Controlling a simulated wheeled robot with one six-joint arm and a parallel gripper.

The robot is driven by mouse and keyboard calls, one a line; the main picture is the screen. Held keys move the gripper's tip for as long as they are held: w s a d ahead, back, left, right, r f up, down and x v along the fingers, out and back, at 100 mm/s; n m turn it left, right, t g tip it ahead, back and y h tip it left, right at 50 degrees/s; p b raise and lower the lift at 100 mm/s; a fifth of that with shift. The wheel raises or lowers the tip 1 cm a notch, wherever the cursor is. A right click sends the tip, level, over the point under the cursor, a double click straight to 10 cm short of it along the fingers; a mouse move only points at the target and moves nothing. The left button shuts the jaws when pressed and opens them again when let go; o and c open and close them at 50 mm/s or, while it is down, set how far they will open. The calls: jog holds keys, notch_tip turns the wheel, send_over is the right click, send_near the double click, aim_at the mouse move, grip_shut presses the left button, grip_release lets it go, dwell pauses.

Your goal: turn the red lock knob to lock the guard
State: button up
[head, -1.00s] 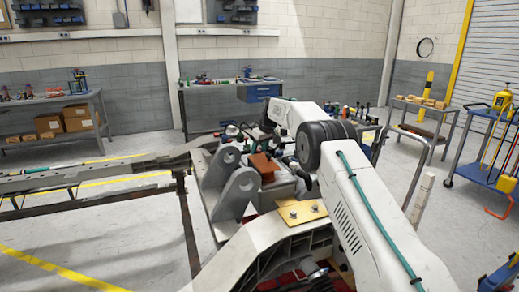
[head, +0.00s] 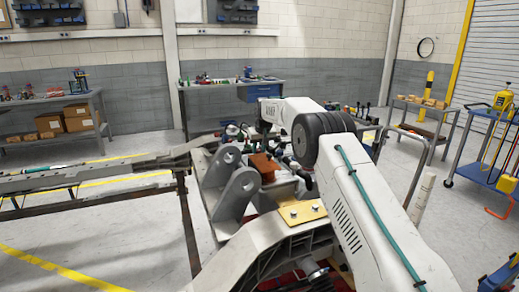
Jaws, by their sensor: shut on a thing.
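My arm reaches forward from the lower right, and its wrist points down over the far end of the chassis fixture (head: 235,195). My gripper (head: 263,139) is small and dark below the wrist, among cluttered parts. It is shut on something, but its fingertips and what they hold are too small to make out. I cannot pick out the red lock knob or the guard. A rust-brown block (head: 262,167) sits on the fixture, nearer than the gripper.
Two grey lugs with holes (head: 232,190) stand left of the block. A brass plate (head: 302,213) lies in front. A workbench (head: 215,100) is behind, a blue cart (head: 490,150) at right.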

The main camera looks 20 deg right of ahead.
jog(key=o, duration=1)
jog(key=shift+v, duration=3.9)
jog(key=shift+s+r, duration=0.1)
